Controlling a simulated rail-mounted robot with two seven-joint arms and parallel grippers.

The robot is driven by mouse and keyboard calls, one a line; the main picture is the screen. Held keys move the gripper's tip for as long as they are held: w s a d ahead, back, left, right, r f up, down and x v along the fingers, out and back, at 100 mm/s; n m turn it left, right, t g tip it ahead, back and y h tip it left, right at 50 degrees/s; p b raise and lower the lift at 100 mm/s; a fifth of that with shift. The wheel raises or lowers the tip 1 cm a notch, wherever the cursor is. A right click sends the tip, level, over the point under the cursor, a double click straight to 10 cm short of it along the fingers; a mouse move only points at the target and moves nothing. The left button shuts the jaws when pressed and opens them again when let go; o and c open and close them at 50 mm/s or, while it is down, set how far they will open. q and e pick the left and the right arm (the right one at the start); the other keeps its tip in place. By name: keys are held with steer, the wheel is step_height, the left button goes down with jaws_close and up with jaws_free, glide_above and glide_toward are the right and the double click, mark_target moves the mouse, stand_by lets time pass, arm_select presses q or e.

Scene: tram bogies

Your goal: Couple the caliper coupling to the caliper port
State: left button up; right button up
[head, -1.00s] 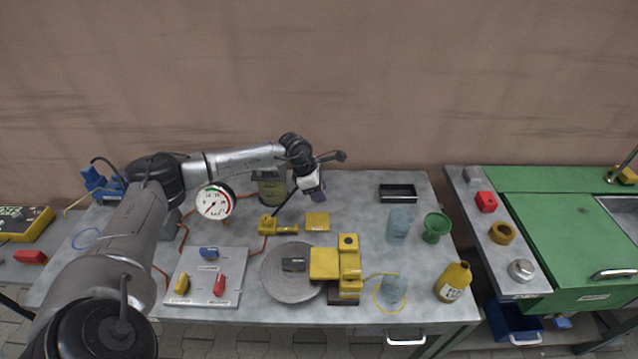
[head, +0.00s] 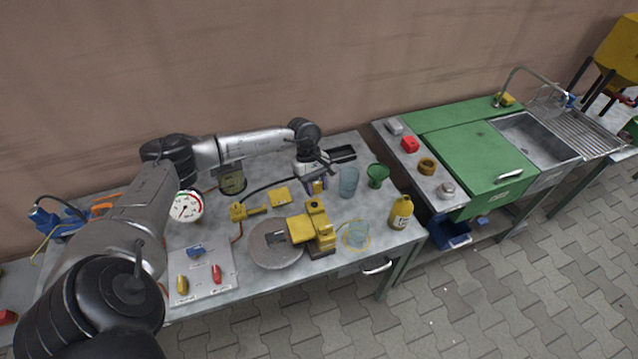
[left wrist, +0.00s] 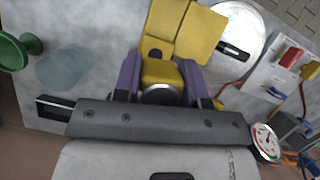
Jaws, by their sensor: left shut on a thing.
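My left gripper (head: 317,187) is above the back half of the grey bench, behind the yellow caliper (head: 323,231). In the left wrist view its purple fingers (left wrist: 160,76) are shut on a yellow block with a metal ring, which I take as the caliper coupling (left wrist: 161,72). A black hose (head: 268,186) runs from near the gripper to the left. The caliper sits over the edge of the grey disc (head: 262,250). A dark round opening (head: 314,204) on its top looks like the caliper port. The coupling appears apart from it. My right gripper is not in view.
A pressure gauge (head: 186,206) and a board with coloured levers (head: 206,275) are at the left. A blue glass (head: 349,181), green funnel (head: 377,175) and yellow bottle (head: 400,212) stand right of the gripper. A black tray (head: 342,154) lies behind.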

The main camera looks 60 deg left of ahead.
arm_select(q)
steer(key=shift+m+g, duration=0.4)
steer(key=shift+m, duration=0.4)
steer(key=shift+s, duration=0.1)
steer(key=shift+m, duration=0.3)
steer(key=shift+f, duration=0.15)
steer(key=shift+f+b, duration=0.45)
steer(key=shift+f, duration=0.2)
steer(key=shift+f+b, duration=0.85)
steer(key=shift+f, duration=1.25)
steer(key=shift+b, duration=0.4)
